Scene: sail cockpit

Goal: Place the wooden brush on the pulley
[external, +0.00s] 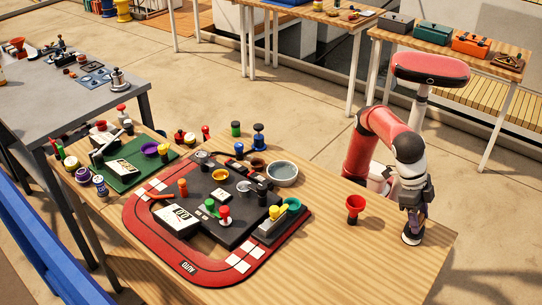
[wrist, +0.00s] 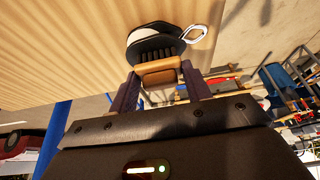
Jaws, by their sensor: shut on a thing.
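My gripper (external: 413,212) points down near the right end of the wooden table. In the wrist view its fingers (wrist: 160,88) are shut on the wooden brush (wrist: 158,72), a tan block with dark bristles facing away from me. The pulley (wrist: 150,36), a dark rounded body with a pale part and a metal shackle, lies just beyond the bristles. In the external view a small dark and pale thing, likely the pulley (external: 411,238), shows right below the gripper. The brush is hard to make out there. I cannot tell whether the bristles touch the pulley.
A red funnel-shaped cup (external: 355,206) stands left of the gripper on the wooden table (external: 360,270). A red-edged track board (external: 190,262) with many small parts and a grey bowl (external: 283,174) lie farther left. The table's front right is clear.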

